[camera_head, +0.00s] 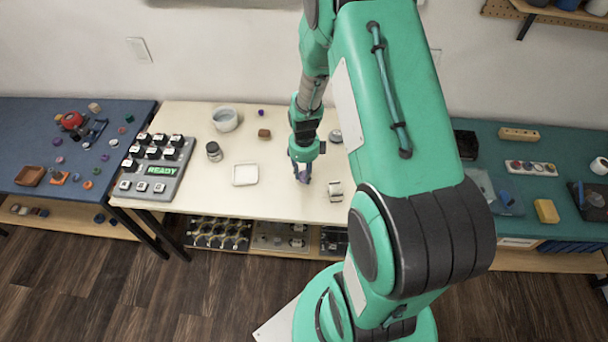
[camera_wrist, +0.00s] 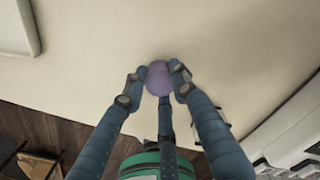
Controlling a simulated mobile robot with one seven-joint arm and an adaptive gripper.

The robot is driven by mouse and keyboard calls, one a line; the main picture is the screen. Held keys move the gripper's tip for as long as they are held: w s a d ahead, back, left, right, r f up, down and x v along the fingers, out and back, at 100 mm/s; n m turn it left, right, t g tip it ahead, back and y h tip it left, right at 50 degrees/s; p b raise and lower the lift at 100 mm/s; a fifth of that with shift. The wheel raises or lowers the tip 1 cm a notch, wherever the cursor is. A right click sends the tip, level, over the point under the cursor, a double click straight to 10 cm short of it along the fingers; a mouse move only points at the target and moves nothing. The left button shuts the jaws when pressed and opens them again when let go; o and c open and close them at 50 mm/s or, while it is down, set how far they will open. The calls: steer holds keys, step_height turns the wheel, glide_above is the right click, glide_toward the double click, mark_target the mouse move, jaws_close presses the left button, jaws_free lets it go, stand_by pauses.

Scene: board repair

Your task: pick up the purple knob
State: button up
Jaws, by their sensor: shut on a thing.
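The purple knob (camera_wrist: 158,78) is a small rounded lilac piece between my fingertips in the wrist view. My gripper (camera_wrist: 157,84) is shut on it, with fingers at its left and right and a third finger below. In the head view my gripper (camera_head: 302,174) points down over the cream table (camera_head: 225,185), near its front edge. The knob shows there only as a small purple patch between the fingers. I cannot tell whether it touches the tabletop.
On the cream table stand a white square dish (camera_head: 245,174), a dark jar (camera_head: 214,151), a grey bowl (camera_head: 225,119), a brown block (camera_head: 264,133) and a keypad reading READY (camera_head: 154,172). A small metallic item (camera_head: 335,190) lies close to the right of my gripper.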

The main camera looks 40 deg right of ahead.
mark_target(304, 173)
steer(key=shift+r, duration=0.55)
step_height(304, 173, up, 2)
steer(key=shift+w+r+p, duration=0.1)
steer(key=shift+r+p, duration=0.15)
steer(key=shift+p, duration=0.35)
steer(key=s+a+p, duration=0.1)
steer(key=s+a, duration=0.1)
steer(key=s, duration=0.3)
steer(key=s+a, duration=0.2)
steer(key=s, duration=0.2)
steer(key=s+a+p, duration=0.1)
steer(key=s+a, duration=0.1)
steer(key=s, duration=0.3)
steer(key=shift+s+a+r+p, duration=0.3)
steer(key=shift+a+r, duration=0.1)
steer(key=shift+w+a, duration=0.2)
steer(key=shift+w, duration=0.25)
steer(key=w+a+n, duration=0.1)
steer(key=w+a, duration=0.2)
steer(key=w, duration=0.1)
steer(key=w+a+n, duration=0.1)
steer(key=w+a, duration=0.3)
steer(key=w, duration=0.1)
steer(key=w+a+n, duration=0.1)
steer(key=w+a, duration=0.2)
steer(key=w, duration=0.1)
steer(key=shift+w+a+r, duration=0.2)
steer(key=shift+w+r, duration=0.1)
steer(key=shift+r, duration=0.05)
steer(key=shift+w, duration=0.1)
